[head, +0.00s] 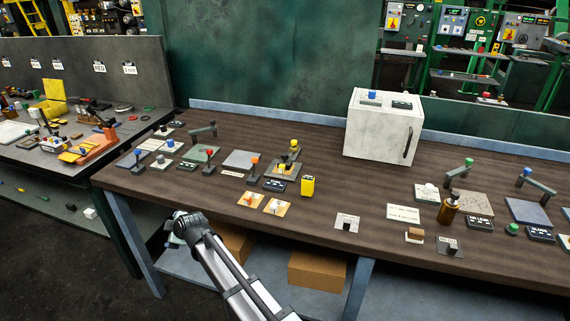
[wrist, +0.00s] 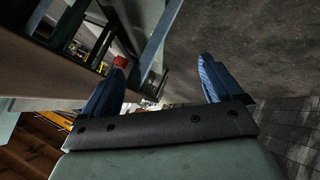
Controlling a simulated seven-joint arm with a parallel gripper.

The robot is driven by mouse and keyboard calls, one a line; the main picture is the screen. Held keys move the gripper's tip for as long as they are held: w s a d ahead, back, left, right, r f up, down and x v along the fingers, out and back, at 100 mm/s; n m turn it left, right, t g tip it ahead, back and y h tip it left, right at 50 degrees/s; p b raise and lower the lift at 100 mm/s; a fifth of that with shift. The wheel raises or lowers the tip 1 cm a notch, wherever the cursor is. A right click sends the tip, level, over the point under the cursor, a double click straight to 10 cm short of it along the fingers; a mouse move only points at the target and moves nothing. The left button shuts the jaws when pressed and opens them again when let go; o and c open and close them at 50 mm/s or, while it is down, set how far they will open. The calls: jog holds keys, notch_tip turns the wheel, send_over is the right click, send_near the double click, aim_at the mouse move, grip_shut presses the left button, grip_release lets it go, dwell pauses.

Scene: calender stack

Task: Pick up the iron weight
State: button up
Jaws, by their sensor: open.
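I cannot pick out the iron weight for certain among the small items on the brown workbench (head: 300,215). My gripper (head: 178,232) is off the front edge of this bench, at its left end, below the top. In the wrist view my gripper (wrist: 162,66) shows two blue fingers spread wide with nothing between them. That view looks past a bench edge to grey floor, and a small red thing (wrist: 120,61) shows beside the left finger.
A white box (head: 382,130) stands at the back of the bench. Small levers, pads and switches are spread along it, with a brown bottle (head: 448,210) at the right. A cluttered grey bench (head: 75,165) stands at the left. Cardboard boxes (head: 317,268) sit on the shelf below.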

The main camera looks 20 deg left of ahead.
jog(key=a+r+y, duration=0.1)
jog(key=a+r, duration=0.5)
jog(key=r, duration=0.3)
notch_tip(320, 180, up, 14)
jog(key=m+h, duration=0.7)
jog(key=m, duration=0.6)
send_over(286, 155)
jog(key=s+d, duration=0.3)
jog(key=shift+g, duration=0.4)
jog(key=x, duration=0.7)
jog(key=shift+a+f, duration=0.2)
jog(key=shift+f, duration=0.15)
jog(key=shift+x, duration=2.6)
jog(key=shift+w, duration=0.2)
jog(key=shift+c, duration=0.2)
